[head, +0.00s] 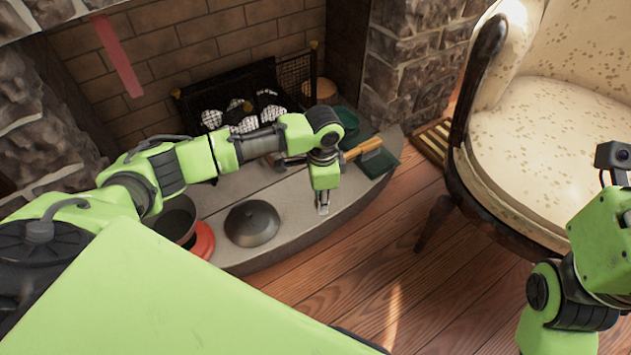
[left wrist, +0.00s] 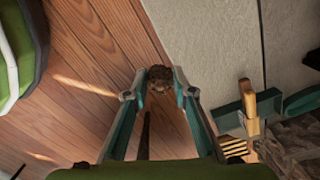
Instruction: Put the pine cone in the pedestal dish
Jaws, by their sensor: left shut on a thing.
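The pine cone (left wrist: 159,76) is small, brown and rough. In the left wrist view it sits between the fingertips of my left gripper (left wrist: 159,92), which is shut on it. In the head view my left gripper (head: 322,207) points down near the front right edge of the grey hearth; the pine cone cannot be made out there. I cannot tell for sure which thing is the pedestal dish; a dark green round dish (head: 347,117) stands at the back right of the hearth, partly hidden behind my left arm. My right gripper is out of view.
On the hearth (head: 283,215) are a dark round lid-like object (head: 252,223), a dark pan (head: 176,216), a red item (head: 203,243), a green flat tray (head: 378,162) and a wooden-handled tool (head: 362,148). A cream armchair (head: 560,140) stands right.

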